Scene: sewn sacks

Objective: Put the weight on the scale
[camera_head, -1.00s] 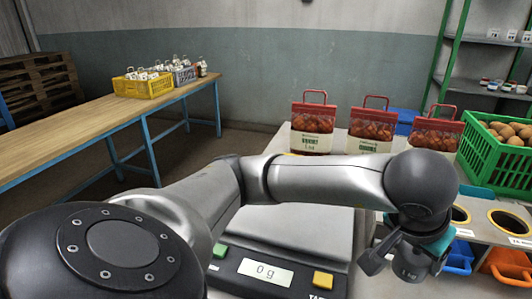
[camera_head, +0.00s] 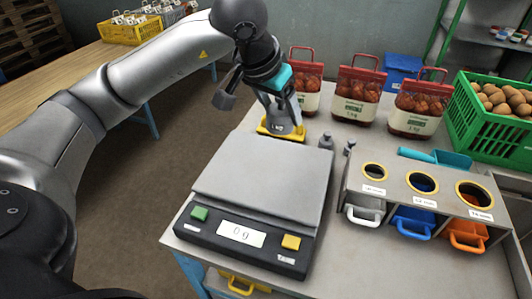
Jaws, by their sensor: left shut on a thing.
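The scale (camera_head: 262,178) stands at the near left of the table with a bare grey plate. Its display (camera_head: 241,234) reads 0 g. My left gripper (camera_head: 284,108) is just beyond the scale's back edge, pointing down, shut on a grey weight (camera_head: 282,127) with a label that seems to read 1 kg. The weight is over or in front of a yellow piece (camera_head: 264,130); I cannot tell whether they touch. The fingers hide the weight's upper part. My right gripper is not in view.
Two small grey weights (camera_head: 326,141) stand right of the scale's back corner. Red-topped bags (camera_head: 357,92) and a green crate (camera_head: 490,130) stand behind. The scale plate is clear.

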